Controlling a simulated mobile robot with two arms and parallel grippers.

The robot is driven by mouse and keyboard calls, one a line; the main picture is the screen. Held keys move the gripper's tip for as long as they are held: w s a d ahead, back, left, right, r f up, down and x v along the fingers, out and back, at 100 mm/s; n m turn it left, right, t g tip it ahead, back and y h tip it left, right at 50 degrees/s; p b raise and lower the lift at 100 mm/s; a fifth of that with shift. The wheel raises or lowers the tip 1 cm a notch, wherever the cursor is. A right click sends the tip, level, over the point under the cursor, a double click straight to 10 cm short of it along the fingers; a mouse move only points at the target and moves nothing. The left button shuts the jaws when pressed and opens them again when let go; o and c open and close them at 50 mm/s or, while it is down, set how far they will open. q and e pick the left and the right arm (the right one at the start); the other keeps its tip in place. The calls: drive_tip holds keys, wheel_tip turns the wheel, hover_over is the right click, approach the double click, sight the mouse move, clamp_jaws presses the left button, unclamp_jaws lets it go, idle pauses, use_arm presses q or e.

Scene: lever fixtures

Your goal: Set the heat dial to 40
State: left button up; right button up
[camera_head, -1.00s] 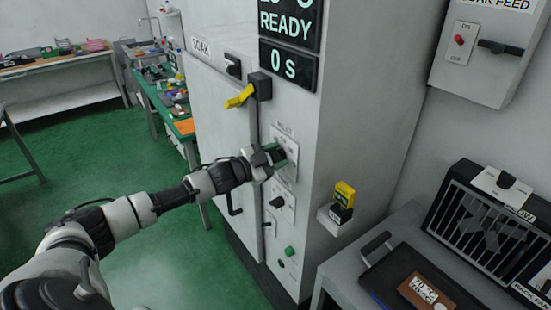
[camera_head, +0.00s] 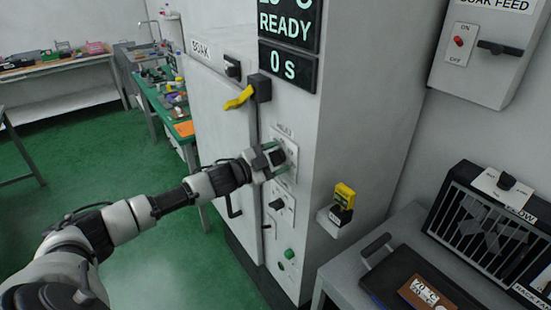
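The heat dial (camera_head: 278,157) is a dark knob on a pale plate (camera_head: 291,150) on the front of the grey cabinet, below the display. My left gripper (camera_head: 277,159) is at this plate, with one greenish finger above the dark knob and one below it. The fingers look spread, with a gap between them and the knob; contact cannot be made out. The gripper hides part of the plate, and the dial's setting and scale cannot be read. My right gripper is not in view.
The display (camera_head: 289,48) shows READY and 0 s. A yellow-handled lever (camera_head: 240,98) is above the dial, and another dark knob (camera_head: 277,204) and a green button (camera_head: 289,253) are below. A yellow-and-black item (camera_head: 343,203) sits on a side bracket. A bench with a dark tray stands right.

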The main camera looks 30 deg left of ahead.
use_arm(q)
drive_tip(key=shift+o, duration=0.2)
drive_tip(key=shift+s+a+f, duration=0.15)
drive_tip(key=shift+s, duration=0.1)
drive_tip(key=b+v, duration=0.4)
drive_tip(key=v, duration=0.6)
idle(0.5)
